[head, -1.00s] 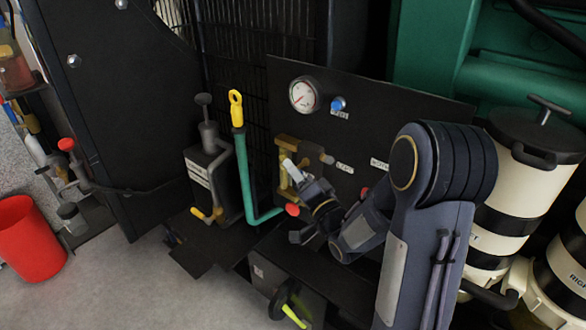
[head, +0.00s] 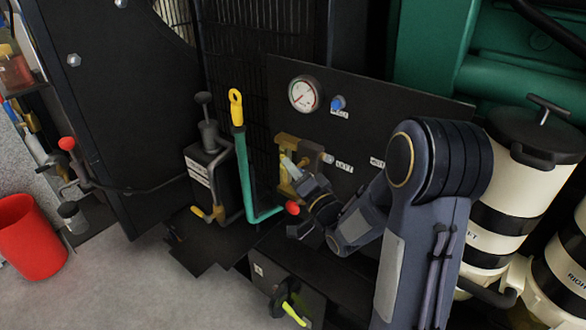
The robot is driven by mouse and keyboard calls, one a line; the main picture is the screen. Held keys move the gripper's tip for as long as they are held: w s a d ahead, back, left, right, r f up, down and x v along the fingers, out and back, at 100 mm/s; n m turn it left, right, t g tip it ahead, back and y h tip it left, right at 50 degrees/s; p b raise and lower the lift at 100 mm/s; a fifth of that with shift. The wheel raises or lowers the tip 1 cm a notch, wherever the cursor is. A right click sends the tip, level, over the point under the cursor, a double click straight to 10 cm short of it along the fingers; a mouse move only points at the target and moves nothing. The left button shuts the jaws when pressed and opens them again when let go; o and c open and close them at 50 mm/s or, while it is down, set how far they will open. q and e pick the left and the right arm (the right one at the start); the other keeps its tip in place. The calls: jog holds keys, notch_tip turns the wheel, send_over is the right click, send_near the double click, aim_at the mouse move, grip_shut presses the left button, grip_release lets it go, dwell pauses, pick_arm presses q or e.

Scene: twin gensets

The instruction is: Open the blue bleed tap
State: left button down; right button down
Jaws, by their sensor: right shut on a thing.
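A small blue knob (head: 338,102) sits on the dark panel, right of a round gauge, with a label under it. I cannot tell whether it is the bleed tap. A brass valve block (head: 287,182) is mounted on the panel lower left of it, with a red ball-ended handle (head: 292,208) at its foot. My right gripper (head: 290,168) is at the front of the brass block, shut on a part of it. The fingers are small and partly hidden, so the exact part gripped is unclear. My left gripper is out of view.
A white gauge (head: 303,94) is above. A green lever with a yellow top (head: 243,165) stands close to the left, beside a dark pump box (head: 212,183). Cream canisters (head: 515,170) stand at right. A red bucket (head: 28,238) is on the floor at left.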

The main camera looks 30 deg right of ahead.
jog(key=shift+r+g+p, duration=0.4)
jog(key=shift+p, duration=0.2)
jog(key=n+g+p, duration=0.1)
jog(key=g+p, duration=0.3)
jog(key=p, duration=0.1)
jog(key=n+g+h+p, duration=0.1)
jog(key=g+p, duration=0.3)
jog(key=p, duration=0.2)
jog(key=shift+r+n, duration=0.15)
jog(key=shift+n, duration=0.15)
jog(key=g+h+p, duration=0.1)
jog(key=g+p, duration=0.2)
jog(key=p, duration=0.3)
jog(key=n+g+h+p, duration=0.1)
jog(key=g+h+p, duration=0.1)
jog(key=g+p, duration=0.2)
jog(key=shift+s+f+n+g+p, duration=0.1)
jog(key=shift+f+n+g+p, duration=0.15)
jog(key=shift+p, duration=1.45)
jog(key=shift+f+n+g+h+p, duration=0.1)
jog(key=shift+n+g+h+p, duration=0.1)
jog(key=shift+g+p, duration=0.3)
jog(key=shift+f+n+g+h+p, duration=0.1)
jog(key=shift+g+h+p, duration=0.1)
jog(key=shift+g, duration=0.45)
jog(key=shift+s+f+g+h, duration=0.15)
jog(key=shift+g+h, duration=0.35)
jog(key=shift+g, duration=0.5)
